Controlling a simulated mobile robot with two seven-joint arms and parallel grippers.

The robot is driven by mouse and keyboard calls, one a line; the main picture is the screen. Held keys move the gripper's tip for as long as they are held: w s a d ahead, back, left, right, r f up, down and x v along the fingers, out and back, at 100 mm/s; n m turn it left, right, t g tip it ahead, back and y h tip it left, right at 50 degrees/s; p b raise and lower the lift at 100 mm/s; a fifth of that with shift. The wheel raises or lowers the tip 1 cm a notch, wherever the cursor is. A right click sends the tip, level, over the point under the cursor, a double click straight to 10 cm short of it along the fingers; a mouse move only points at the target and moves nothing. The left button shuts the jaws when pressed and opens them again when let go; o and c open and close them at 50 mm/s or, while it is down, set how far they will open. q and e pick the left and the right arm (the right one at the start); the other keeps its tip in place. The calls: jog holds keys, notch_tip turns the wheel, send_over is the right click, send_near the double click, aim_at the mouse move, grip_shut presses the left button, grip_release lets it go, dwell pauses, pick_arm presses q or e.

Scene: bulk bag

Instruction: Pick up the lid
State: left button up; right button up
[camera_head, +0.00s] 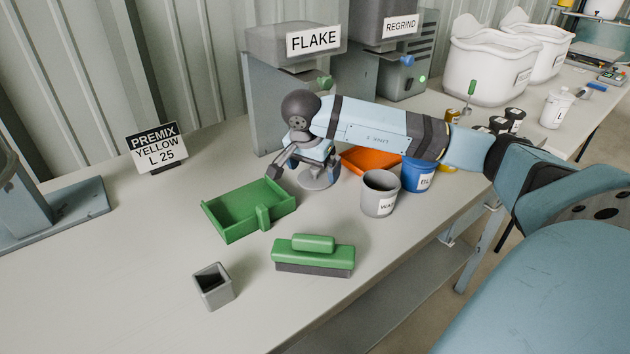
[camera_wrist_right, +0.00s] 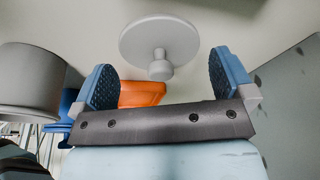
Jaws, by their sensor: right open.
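The lid is a round grey disc with a small knob. It lies on the bench below my right gripper in the head view (camera_head: 318,181), partly hidden by the gripper. In the right wrist view the lid (camera_wrist_right: 140,38) shows in full, its knob facing the camera. My right gripper (camera_head: 314,164) points down over the lid. In the wrist view its two blue pads (camera_wrist_right: 166,80) are wide apart, with the knob between them in the picture and touching neither. Nothing is held. My left gripper is not in view.
An orange tray (camera_head: 368,160), a grey cup (camera_head: 380,198) and a blue tub (camera_head: 417,178) stand just right of the lid. A green dustpan (camera_head: 240,208) lies to its left, a green brush (camera_head: 313,258) in front. The FLAKE hopper (camera_head: 285,44) stands behind.

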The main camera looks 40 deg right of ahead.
jog(key=shift+x, duration=0.9)
jog(key=c, duration=0.7)
jog(key=shift+o, duration=0.2)
jog(key=shift+r, duration=0.1)
